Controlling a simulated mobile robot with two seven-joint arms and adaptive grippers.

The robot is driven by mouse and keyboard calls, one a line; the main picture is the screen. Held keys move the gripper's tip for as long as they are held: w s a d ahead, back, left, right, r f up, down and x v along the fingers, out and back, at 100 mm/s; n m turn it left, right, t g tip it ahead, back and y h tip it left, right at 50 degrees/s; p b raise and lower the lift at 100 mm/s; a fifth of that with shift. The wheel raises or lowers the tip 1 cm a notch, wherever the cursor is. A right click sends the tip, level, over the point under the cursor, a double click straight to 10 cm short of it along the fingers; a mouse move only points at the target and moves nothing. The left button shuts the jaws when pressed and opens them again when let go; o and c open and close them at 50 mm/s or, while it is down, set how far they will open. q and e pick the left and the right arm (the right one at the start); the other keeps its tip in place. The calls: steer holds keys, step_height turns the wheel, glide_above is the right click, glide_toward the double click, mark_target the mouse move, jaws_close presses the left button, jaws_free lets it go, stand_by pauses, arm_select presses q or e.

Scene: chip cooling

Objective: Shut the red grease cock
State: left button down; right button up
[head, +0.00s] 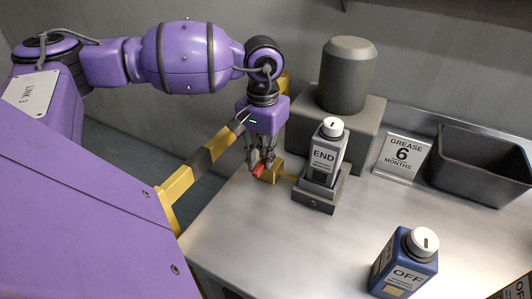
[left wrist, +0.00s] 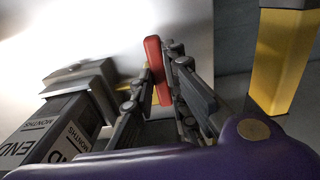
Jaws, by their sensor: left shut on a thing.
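The red lever of the grease cock (head: 258,169) is at the left edge of the metal table, on a small yellow-brass body (head: 271,172). My left gripper (head: 258,163) comes down from above and is shut on the red lever. In the left wrist view the red lever (left wrist: 155,62) stands between the dark fingers (left wrist: 157,85). A grey bottle marked END (head: 325,150) sits upright in a grey holder (head: 320,191), just right of the cock, with a brass-coloured pipe running between them. My right gripper is not in view.
A blue bottle marked OFF (head: 405,265) stands at the front right. A sign reading GREASE 6 MONTHS (head: 402,158) and a dark empty bin (head: 478,170) are at the back right. A grey cylinder-topped block (head: 347,90) stands behind. A yellow-black rail (head: 200,160) runs by the table's left edge.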

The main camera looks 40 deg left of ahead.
mark_target(263, 161)
arm_select(q)
steer(key=shift+r, duration=0.15)
stand_by(0.3)
steer(key=c, duration=1.7)
jaws_free()
step_height(263, 161, up, 12)
steer(key=shift+f, duration=0.1)
